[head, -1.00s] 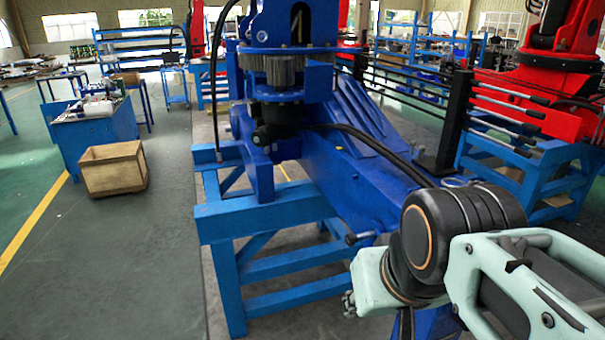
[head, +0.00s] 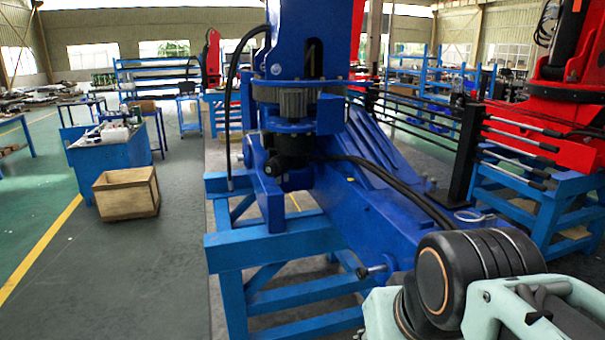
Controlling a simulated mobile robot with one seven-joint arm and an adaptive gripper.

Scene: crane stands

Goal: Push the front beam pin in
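The blue beam (head: 405,232) of the crane runs from the centre toward the lower right on a blue stand (head: 275,248). A short grey pin with a dark end (head: 368,271) sticks out to the left from the beam's near side, close to my arm. It seems to be the front beam pin; how deep it sits cannot be told. My arm's black joint and pale green links fill the lower right, just right of and below the pin. My gripper is out of view, so its fingers and any contact are hidden.
A wooden crate (head: 127,194) stands on the floor at the left, before a blue workbench (head: 103,158). Black hoses (head: 400,188) run along the beam. A red crane on a blue stand (head: 550,205) is at the right.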

